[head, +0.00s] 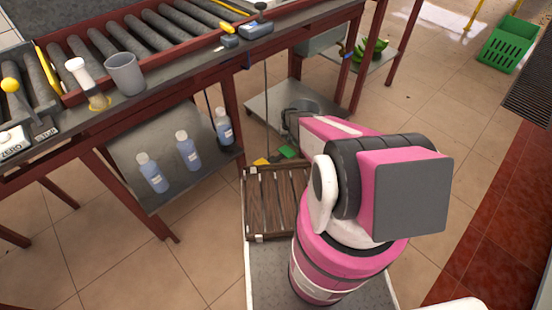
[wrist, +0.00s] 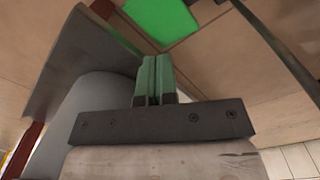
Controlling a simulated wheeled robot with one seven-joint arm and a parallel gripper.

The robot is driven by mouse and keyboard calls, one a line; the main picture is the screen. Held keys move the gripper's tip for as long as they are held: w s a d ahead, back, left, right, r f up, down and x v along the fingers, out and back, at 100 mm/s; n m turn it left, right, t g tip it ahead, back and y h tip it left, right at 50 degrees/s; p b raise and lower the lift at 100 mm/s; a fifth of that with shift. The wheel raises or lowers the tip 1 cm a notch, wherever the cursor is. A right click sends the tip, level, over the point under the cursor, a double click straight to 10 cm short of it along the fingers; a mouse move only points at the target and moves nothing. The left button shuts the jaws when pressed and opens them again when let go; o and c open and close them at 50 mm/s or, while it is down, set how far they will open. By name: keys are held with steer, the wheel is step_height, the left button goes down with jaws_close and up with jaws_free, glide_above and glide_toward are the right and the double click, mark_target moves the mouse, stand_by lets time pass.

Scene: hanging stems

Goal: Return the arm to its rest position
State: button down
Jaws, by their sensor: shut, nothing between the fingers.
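My pink, white and black arm (head: 345,200) is folded over the right of the head view, its forearm pointing away toward the table. My gripper shows in the wrist view (wrist: 156,80), with two green fingers pressed together and nothing between them. In the head view the dark wrist end (head: 292,122) shows near the lower shelf, but the fingertips cannot be made out.
A slatted wooden crate (head: 275,205) stands left of my arm. A roller table (head: 130,105) with a grey cup (head: 125,74) is at left; several blue bottles (head: 186,150) stand below. A green patch (wrist: 160,18) lies beyond my fingers.

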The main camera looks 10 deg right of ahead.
steer(key=shift+r, duration=0.7)
steer(key=s+r, duration=0.7)
steer(key=r, duration=0.5)
steer(key=s+r, duration=0.7)
steer(key=r, duration=0.6)
steer(key=s+r+m, duration=0.1)
steer(key=s+r, duration=0.6)
steer(key=r, duration=0.6)
steer(key=shift+s, duration=0.15)
steer(key=shift+f, duration=0.1)
